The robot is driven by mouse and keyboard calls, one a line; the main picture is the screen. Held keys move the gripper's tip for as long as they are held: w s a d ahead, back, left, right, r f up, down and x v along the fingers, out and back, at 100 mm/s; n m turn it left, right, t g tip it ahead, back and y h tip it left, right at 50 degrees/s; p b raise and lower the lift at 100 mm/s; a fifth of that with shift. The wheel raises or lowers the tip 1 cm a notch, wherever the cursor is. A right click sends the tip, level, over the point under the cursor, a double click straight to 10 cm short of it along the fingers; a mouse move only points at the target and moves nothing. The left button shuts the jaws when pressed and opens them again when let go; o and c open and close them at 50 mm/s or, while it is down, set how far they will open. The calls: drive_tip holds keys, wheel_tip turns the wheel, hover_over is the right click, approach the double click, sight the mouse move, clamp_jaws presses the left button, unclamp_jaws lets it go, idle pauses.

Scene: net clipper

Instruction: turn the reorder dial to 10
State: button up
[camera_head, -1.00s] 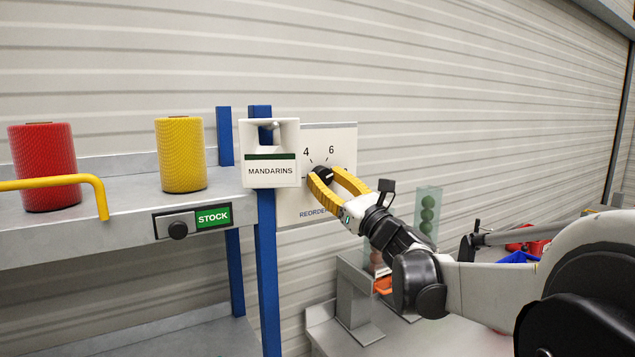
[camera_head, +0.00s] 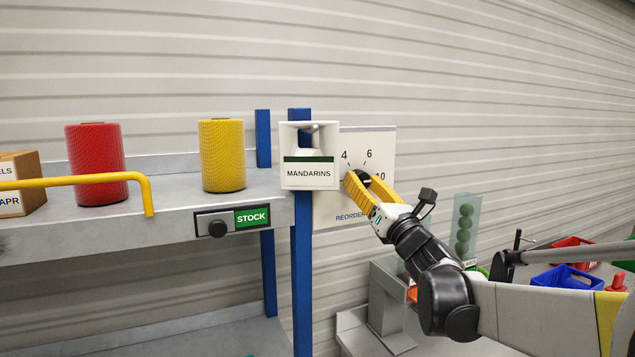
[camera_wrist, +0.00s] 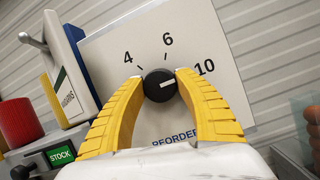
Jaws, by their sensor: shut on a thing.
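The reorder dial is a round black knob (camera_wrist: 160,85) on a white panel (camera_wrist: 105,48) marked 4, 6 and 10. In the wrist view its white pointer line points right and slightly up, roughly toward the 10; I cannot tell whether it lines up exactly. My gripper (camera_wrist: 161,79) has its two yellow fingers on either side of the knob, shut on it. In the head view my gripper (camera_head: 362,183) is at the panel (camera_head: 384,145), and the fingers hide part of the knob and panel.
A MANDARINS holder (camera_head: 309,174) stands just left of the panel. The shelf (camera_head: 165,205) bears a red net roll (camera_head: 97,165), a yellow net roll (camera_head: 222,157) and a STOCK label (camera_head: 252,217). A blue bin (camera_head: 565,278) is at the lower right.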

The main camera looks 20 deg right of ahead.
drive_tip(key=o, duration=1.2)
drive_tip(key=v, duration=1.2)
